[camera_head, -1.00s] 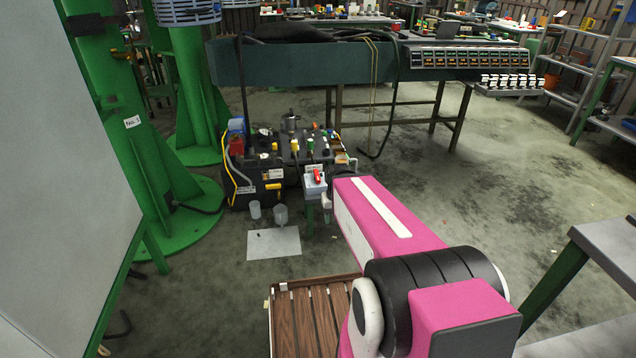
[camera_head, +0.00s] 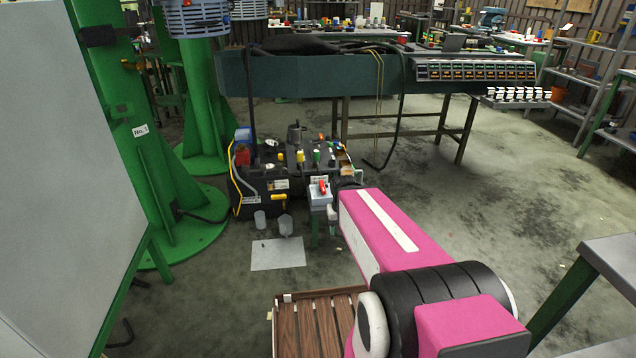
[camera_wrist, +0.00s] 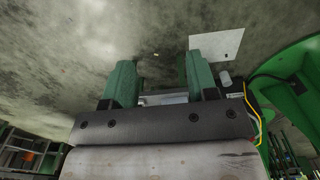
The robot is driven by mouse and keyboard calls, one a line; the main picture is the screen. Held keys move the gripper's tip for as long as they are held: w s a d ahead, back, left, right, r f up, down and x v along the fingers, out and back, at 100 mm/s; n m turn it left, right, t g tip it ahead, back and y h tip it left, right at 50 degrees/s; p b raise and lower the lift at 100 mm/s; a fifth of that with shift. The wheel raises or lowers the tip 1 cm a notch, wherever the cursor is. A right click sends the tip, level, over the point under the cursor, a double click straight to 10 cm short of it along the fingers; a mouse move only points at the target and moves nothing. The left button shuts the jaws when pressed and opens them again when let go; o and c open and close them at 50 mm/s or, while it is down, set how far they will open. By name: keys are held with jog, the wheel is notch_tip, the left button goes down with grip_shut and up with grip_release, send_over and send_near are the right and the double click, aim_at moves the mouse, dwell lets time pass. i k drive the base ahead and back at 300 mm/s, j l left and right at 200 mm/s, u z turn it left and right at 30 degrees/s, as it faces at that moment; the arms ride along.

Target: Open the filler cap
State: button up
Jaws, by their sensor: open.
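The dark power unit (camera_head: 270,188) stands on the floor left of my arm in the head view. Several small yellow, green, white and black fittings and a grey metal cylinder (camera_head: 295,133) sit on its top. I cannot tell which fitting is the filler cap. A light box with a red knob (camera_head: 320,190) is at its near right side. My gripper (camera_wrist: 160,78) shows in the wrist view with its two green fingers apart and nothing clearly held between them. The head view mostly hides my gripper behind my pink arm.
A white sheet (camera_head: 278,254) and two small cups (camera_head: 260,220) (camera_head: 286,227) are on the floor before the unit. Green columns (camera_head: 150,160) stand left. A slatted wooden pallet (camera_head: 290,325) is in front, a grey-topped table (camera_head: 612,262) at right. Open floor lies beyond my arm.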

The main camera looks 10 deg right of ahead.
aim_at(276, 150)
jog(key=i+j, duration=0.55)
jog(key=i, duration=0.15)
jog(key=i+j, duration=0.55)
jog(key=i, duration=0.15)
